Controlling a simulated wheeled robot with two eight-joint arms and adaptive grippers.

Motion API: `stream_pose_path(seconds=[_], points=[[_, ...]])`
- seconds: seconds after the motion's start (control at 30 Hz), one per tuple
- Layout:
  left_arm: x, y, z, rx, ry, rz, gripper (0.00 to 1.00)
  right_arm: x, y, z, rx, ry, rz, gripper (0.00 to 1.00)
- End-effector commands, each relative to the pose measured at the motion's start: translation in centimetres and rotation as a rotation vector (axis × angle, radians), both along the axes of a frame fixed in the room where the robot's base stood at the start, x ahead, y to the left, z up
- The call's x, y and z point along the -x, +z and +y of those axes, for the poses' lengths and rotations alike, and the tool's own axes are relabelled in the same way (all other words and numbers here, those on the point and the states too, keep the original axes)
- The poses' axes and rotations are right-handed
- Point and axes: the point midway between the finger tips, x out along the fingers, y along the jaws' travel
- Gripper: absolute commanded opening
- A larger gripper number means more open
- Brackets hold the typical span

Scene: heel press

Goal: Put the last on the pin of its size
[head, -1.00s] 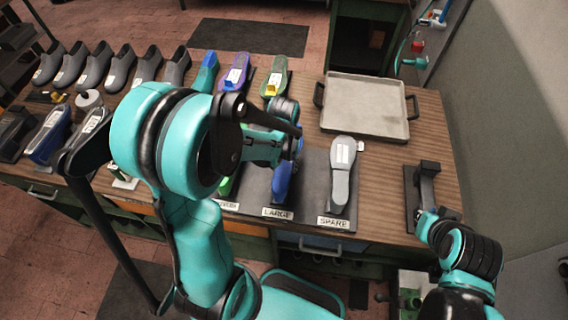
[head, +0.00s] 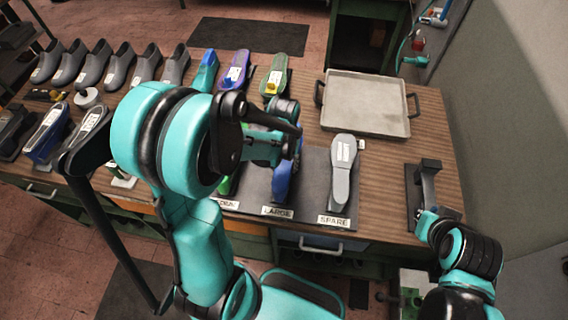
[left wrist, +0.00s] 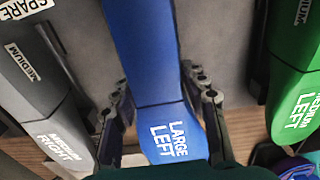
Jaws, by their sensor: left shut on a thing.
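A blue last (head: 284,178) marked LARGE LEFT is at the LARGE place of the dark pin board (head: 312,185); my arm partly covers it. In the left wrist view the blue last (left wrist: 168,90) runs between the fingers of my left gripper (left wrist: 160,105), which is shut on it. Its underside and any pin are hidden, so I cannot tell whether it is seated. A green last (left wrist: 295,95), marked MEDIUM LEFT, stands beside it. A grey last (head: 343,172), marked MEDIUM RIGHT, is at the SPARE place. My right gripper (head: 428,225) is small and unclear at the right.
An empty tray (head: 365,105) lies behind the board. A black stand (head: 428,185) is at the right edge of the bench. Dark shoes (head: 120,68) line the back left. Bare wood shows right of the board.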

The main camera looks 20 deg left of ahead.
Motion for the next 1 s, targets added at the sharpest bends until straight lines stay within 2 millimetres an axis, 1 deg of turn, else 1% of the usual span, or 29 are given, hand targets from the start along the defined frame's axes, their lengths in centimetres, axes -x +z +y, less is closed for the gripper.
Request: stream_pose_path(seconds=[0.63, 0.67, 0.7, 0.73, 1.0], points=[[-0.01, -0.96, 0.00, 0.000, 0.000, 0.000, 0.03, 0.00, -0.97, 0.00, 0.000, 0.000, 0.000, 0.00], [-0.01, -0.93, 0.00, 0.000, 0.000, 0.000, 0.49, 0.00, -0.93, 0.00, 0.000, 0.000, 0.000, 0.00], [-0.01, -0.90, 0.00, 0.000, 0.000, 0.000, 0.59, 0.01, -0.90, 0.00, 0.000, 0.000, 0.000, 0.00], [-0.01, -0.89, 0.00, 0.000, 0.000, 0.000, 0.67, 0.00, -0.90, 0.00, 0.000, 0.000, 0.000, 0.00], [0.00, -0.91, 0.00, 0.000, 0.000, 0.000, 0.68, 0.00, -0.90, 0.00, 0.000, 0.000, 0.000, 0.00]])
